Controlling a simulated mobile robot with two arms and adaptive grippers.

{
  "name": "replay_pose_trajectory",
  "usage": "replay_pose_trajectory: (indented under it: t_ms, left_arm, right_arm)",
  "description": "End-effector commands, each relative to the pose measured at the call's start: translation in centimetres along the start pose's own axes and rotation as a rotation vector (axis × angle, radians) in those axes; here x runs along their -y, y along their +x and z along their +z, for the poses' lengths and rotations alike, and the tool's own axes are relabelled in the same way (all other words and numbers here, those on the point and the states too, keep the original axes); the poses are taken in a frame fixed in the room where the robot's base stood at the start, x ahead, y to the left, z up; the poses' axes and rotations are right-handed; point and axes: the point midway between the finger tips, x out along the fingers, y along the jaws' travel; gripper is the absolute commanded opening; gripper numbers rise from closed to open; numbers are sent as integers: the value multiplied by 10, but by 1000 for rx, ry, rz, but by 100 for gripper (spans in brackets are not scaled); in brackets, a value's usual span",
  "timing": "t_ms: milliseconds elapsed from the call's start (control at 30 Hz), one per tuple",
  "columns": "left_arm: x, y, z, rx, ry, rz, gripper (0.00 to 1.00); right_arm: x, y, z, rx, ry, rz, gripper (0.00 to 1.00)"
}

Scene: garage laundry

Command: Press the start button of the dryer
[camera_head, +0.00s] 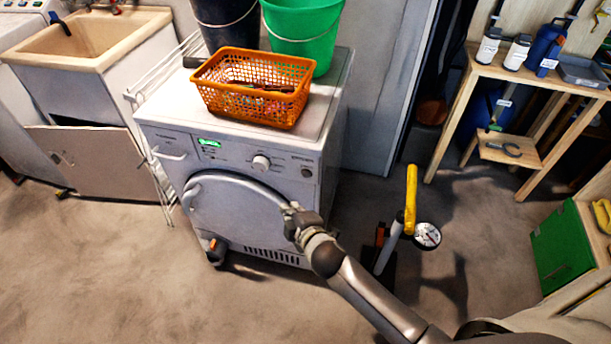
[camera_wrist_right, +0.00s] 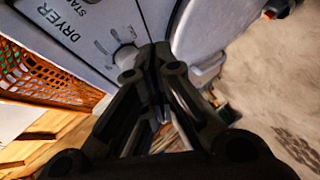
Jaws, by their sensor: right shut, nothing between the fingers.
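The white dryer (camera_head: 240,225) stands in the middle of the head view, with a round door and a control panel along its top front. The panel has a lit green display (camera_head: 209,143), a white dial (camera_head: 261,162) and a small dark round button (camera_head: 306,172) at its right end. My right gripper (camera_head: 291,210) is in front of the door's right edge, below the panel. In the wrist view, the shut, empty fingers (camera_wrist_right: 156,52) overlap the panel (camera_wrist_right: 75,40) beside a pale round knob (camera_wrist_right: 126,57). Contact cannot be told. My left gripper is not in view.
An orange basket (camera_head: 205,95), a green bucket (camera_head: 325,35) and a dark bucket (camera_head: 226,30) stand on the dryer. A yellow-handled pump with a gauge (camera_head: 427,236) stands on the floor to the right. A sink cabinet (camera_head: 95,170) is at left. Floor in front is mostly clear.

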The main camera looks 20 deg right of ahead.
Motion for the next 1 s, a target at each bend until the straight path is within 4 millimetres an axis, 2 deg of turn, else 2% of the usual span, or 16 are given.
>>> replay_pose_trajectory:
  t_ms: [433, 600, 1000]
  left_arm:
    - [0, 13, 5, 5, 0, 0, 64]
    - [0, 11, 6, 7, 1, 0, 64]
    - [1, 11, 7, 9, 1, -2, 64]
  right_arm:
    - [-29, 41, 30, 1, -3, 2, 0]
    - [-38, 52, 38, 1, -2, 0, 0]
    - [-43, 59, 43, 0, 0, 0, 0]
